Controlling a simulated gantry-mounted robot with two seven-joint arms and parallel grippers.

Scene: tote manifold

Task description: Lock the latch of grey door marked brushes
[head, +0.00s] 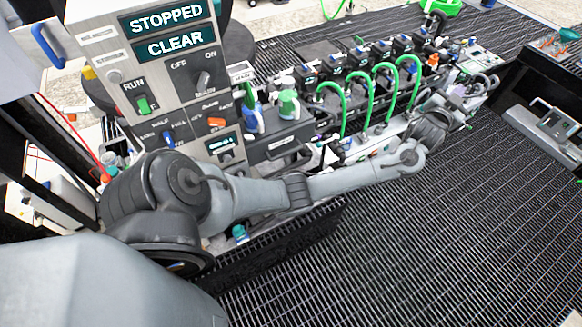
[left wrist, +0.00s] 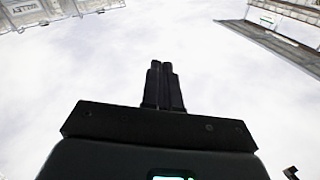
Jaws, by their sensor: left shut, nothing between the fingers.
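I cannot make out a grey door marked brushes or its latch in either view. My left arm reaches across the head view from the lower left to the dark wrist near the far end of the manifold. The fingers are hard to make out there. In the left wrist view my left gripper (left wrist: 161,66) is shut, with its two black fingers together and empty. My right gripper is not in view.
A grey control panel (head: 185,75) with STOPPED and CLEAR displays stands at the upper left. The manifold has black blocks and green hoses (head: 366,92). Dark grated floor (head: 430,240) lies open in front. A dark-framed structure (head: 545,100) stands at the right.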

